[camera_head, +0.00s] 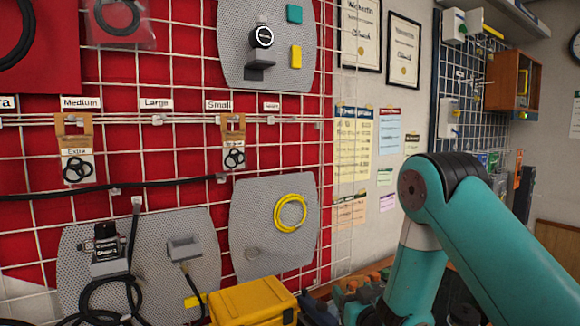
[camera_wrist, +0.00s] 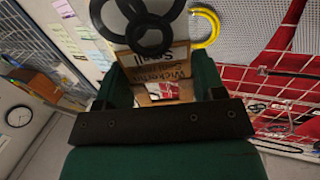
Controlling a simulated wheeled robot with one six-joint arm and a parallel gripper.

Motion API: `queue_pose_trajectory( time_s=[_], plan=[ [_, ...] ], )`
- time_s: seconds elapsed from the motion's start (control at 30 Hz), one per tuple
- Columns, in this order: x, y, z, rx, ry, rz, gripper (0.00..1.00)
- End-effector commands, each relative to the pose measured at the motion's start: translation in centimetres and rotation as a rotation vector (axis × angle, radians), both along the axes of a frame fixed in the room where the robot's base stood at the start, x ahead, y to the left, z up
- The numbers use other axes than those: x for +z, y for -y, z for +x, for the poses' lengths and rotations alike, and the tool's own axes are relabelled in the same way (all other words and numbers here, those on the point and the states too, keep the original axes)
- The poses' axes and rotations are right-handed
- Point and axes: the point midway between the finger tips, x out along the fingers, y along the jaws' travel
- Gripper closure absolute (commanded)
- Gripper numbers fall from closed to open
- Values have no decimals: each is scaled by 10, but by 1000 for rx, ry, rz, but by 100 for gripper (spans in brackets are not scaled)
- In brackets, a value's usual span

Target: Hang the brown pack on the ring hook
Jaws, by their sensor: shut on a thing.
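In the wrist view my gripper (camera_wrist: 161,78) is shut on a brown pack (camera_wrist: 181,56). The pack shows printed lettering, with "Small" legible upside down. Large black rings (camera_wrist: 150,35) show at its far end. My gripper and this pack are out of the head view. There, a wire grid holds a row of labelled hooks. The hook under "Large" (camera_head: 158,120) is bare. Brown-topped packs with black rings hang below "Medium" (camera_head: 76,150) and "Small" (camera_head: 233,143). I cannot tell which hook is the ring hook.
A yellow case (camera_head: 252,302) stands below the grid. A yellow cable coil (camera_head: 290,213) hangs on a grey panel (camera_head: 245,215). A clear sheet edge (camera_head: 344,215) stands right of the red board.

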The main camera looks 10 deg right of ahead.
Motion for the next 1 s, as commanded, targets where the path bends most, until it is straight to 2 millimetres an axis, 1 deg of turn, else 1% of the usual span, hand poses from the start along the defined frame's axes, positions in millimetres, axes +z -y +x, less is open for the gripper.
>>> queue_pose_trajectory(
  time_s=[0.03, 0.17, 0.27, 0.37, 0.4, 0.47, 0.57, 0.67, 0.7, 0.73, 0.77, 0.8, 0.87, 0.9, 1.0],
  plan=[
    [11, 2, 10, -3, 7, 0, 67],
    [34, 1, 32, 6, 6, -3, 67],
    [39, 4, 38, 4, 0, 3, 67],
    [48, 3, 45, 13, 2, 2, 67],
    [62, 1, 52, 24, 9, -1, 67],
    [80, -2, 63, 42, 10, 0, 67],
    [117, -8, 81, 88, 12, -1, 67],
    [168, -17, 98, 162, 16, -4, 67],
    [191, -22, 102, 199, 17, -5, 67],
    [210, -26, 105, 229, 18, -5, 67],
    [228, -31, 106, 261, 19, -5, 67],
    [251, -37, 106, 303, 18, -7, 67],
    [284, -45, 104, 364, 16, -7, 67],
    [304, -50, 101, 402, 15, -7, 67],
    [344, -62, 91, 484, 10, -7, 67]
  ],
)
